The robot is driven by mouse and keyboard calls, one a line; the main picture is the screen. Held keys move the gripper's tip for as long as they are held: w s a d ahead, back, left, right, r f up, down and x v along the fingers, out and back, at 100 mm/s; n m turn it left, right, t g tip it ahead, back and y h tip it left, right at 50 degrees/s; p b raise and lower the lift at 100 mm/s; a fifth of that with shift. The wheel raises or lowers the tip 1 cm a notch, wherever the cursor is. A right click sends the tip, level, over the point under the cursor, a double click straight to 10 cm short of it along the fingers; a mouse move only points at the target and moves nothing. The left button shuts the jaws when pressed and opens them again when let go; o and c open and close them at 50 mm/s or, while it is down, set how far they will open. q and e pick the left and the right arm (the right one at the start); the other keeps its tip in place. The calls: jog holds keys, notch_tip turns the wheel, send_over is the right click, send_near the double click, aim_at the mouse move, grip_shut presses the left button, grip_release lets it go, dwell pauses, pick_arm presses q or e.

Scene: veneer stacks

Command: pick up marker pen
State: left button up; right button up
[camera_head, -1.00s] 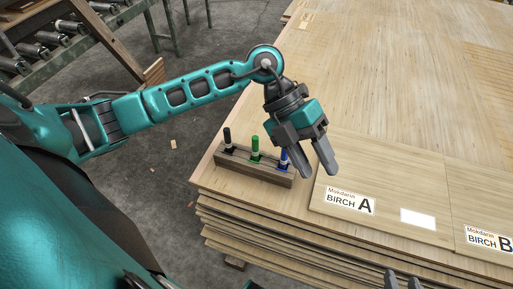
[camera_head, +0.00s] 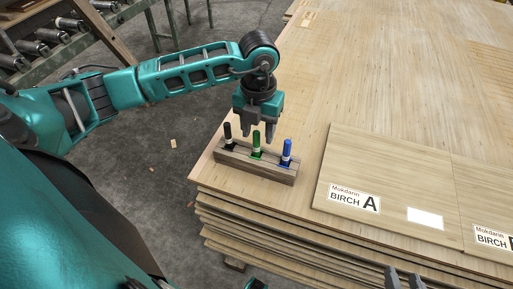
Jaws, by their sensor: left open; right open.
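A wooden block holder (camera_head: 262,169) stands near the front left corner of the veneer stack. Three marker pens stand upright in it: a black marker pen (camera_head: 228,134) on the left, a green marker pen (camera_head: 256,143) in the middle and a blue marker pen (camera_head: 287,150) on the right. My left gripper (camera_head: 257,134) is open, pointing down, just behind the green pen in the picture. I cannot tell whether its fingers touch that pen. My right gripper (camera_head: 404,280) shows only its fingertips at the bottom edge, open and away from the pens.
A thin panel labelled BIRCH A (camera_head: 390,165) lies right of the holder, with a second panel labelled BIRCH B (camera_head: 490,200) beside it. The veneer stack (camera_head: 270,232) ends at a front and left edge. A roller conveyor (camera_head: 75,35) stands at the back left.

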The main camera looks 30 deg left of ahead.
aim_at(256, 143)
pick_arm(q)
notch_tip(256, 143, down, 5)
jog(key=shift+s+a+b, duration=0.1)
jog(key=shift+a+b, duration=0.05)
jog(key=shift+b, duration=0.3)
grip_shut()
